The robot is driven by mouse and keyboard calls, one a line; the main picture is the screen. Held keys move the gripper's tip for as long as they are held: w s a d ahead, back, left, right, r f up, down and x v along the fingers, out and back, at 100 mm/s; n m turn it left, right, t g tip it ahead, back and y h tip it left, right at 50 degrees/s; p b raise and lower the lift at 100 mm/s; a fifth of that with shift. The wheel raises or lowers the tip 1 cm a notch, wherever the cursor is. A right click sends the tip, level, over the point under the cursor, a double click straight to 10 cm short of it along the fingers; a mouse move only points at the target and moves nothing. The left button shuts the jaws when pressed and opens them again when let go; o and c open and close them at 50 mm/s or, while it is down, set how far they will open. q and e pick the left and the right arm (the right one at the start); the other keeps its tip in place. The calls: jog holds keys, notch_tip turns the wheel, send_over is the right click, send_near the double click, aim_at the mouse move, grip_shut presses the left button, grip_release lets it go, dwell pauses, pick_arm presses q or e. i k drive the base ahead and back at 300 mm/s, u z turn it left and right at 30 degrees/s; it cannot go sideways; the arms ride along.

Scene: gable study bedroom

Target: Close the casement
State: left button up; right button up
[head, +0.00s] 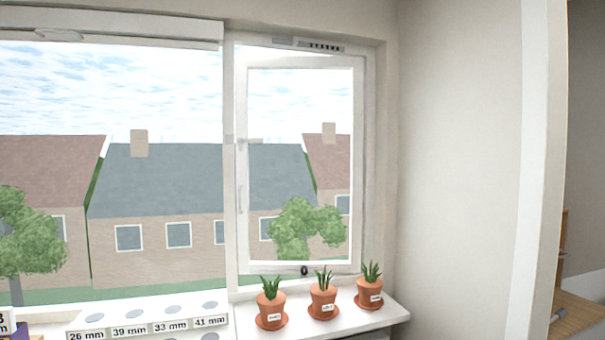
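The casement (354,160) is the right-hand part of the white window in the head view, a white-framed glass sash inside a fixed outer frame (230,120). Its edges do not run quite parallel to the outer frame, so it looks turned out of the frame's plane; how far, and which way, I cannot tell. A slim pale handle (240,198) shows at its left side. A small dark round fitting (304,270) sits at the bottom rail. Neither of my grippers is in view.
Three potted plants in terracotta pots (271,309), (323,302), (369,296) stand on the white sill (345,325) below the casement. A white strip with size labels (148,328) lies at left. A wall (455,150) bounds the right.

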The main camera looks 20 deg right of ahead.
aim_at(243, 63)
jog(key=z, duration=0.5)
jog(key=k, duration=0.6)
jog(key=z, duration=0.9)
jog(key=k, duration=0.75)
jog(key=z, duration=0.35)
jog(key=i, duration=1.8)
jog(key=u, duration=1.05)
jog(key=i, duration=1.15)
jog(key=u, duration=1.1)
